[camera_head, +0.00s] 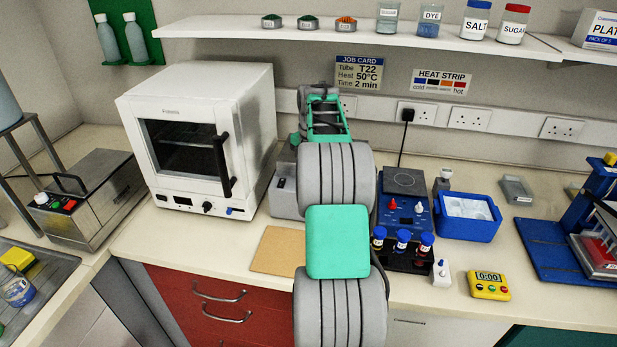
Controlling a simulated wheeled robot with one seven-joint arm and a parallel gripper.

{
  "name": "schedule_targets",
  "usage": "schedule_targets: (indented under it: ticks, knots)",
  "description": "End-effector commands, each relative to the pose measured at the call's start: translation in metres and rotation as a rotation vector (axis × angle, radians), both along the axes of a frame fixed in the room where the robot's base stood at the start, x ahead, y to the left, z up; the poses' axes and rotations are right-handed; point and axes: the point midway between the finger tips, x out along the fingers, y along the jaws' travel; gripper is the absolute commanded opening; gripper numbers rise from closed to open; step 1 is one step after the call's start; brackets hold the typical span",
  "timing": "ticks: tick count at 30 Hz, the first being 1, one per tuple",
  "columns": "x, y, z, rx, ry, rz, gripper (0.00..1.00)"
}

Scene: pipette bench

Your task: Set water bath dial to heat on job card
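The job card (359,74) on the back wall reads Tube T22, Heat 50°C, Time 2 min. A steel box that looks like the water bath (95,212) stands on the counter at the left, with a dark handle on top. Its front panel has a white dial (41,199), a red button and a green button. The dial's markings are too small to read. My arm reaches up the middle of the picture, well to the right of the steel box. My gripper's fingers cannot be made out; they seem hidden by the arm.
A white oven (253,110) stands between the steel box and my arm. A sink (50,281) is at the lower left. Right of my arm are a blue hotplate device (397,212), capped tubes (402,241), a blue ice tray (468,229) and a yellow timer (489,286). A shelf (235,33) runs above.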

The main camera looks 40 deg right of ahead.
Motion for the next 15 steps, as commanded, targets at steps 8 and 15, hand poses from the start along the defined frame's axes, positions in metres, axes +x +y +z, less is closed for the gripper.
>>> schedule_targets:
  ticks: [8, 15]
  knots:
    - [0.0000, 0.0001, 0.0000, 0.000, 0.000, -0.001, 0.24]
    - [0.0000, 0.0002, 0.0002, 0.000, 0.000, -0.001, 0.04]
